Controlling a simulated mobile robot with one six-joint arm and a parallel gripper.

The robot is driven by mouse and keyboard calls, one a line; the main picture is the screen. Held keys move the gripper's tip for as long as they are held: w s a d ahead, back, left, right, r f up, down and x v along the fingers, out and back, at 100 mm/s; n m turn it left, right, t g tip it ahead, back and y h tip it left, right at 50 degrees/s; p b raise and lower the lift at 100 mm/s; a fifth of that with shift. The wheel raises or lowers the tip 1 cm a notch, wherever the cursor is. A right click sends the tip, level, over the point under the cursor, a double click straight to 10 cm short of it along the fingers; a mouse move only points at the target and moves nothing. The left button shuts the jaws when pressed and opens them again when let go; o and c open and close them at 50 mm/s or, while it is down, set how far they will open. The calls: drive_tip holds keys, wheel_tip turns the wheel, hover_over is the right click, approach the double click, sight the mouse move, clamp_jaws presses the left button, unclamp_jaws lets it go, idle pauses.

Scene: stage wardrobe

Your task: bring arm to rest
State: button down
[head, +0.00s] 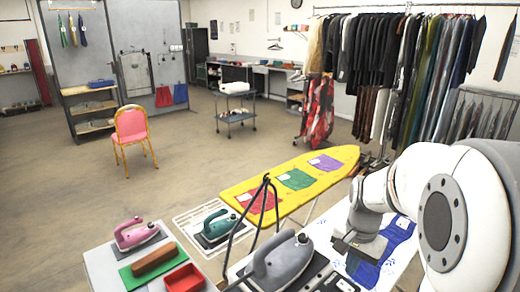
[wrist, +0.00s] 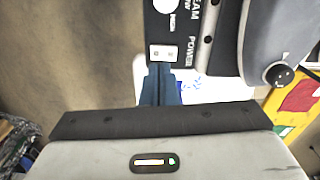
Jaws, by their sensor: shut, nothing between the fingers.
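My white arm reaches in from the right in the head view, and my gripper (head: 342,246) hangs low near the grey steam iron (head: 285,262) on its dark station. In the wrist view my gripper (wrist: 160,72) is shut and empty, its fingertips close to a white switch (wrist: 164,52) marked POWER on the dark panel (wrist: 188,62). I cannot tell whether the fingertips touch the panel. Part of the grey iron (wrist: 280,40) shows at the right of the wrist view.
A yellow ironing board (head: 250,190) with coloured cloths lies beyond. A side table holds a pink iron (head: 135,233), a teal iron (head: 217,225) stands nearby, and a blue garment (head: 392,240) lies by my arm. Clothes racks fill the back right.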

drive_tip(key=s+a+r+n+t+b, duration=0.3)
drive_tip(key=s+a+n, duration=0.6)
drive_tip(key=s, duration=0.3)
drive_tip(key=shift+a, duration=0.7)
drive_tip(key=shift+r, duration=0.1)
idle(0.5)
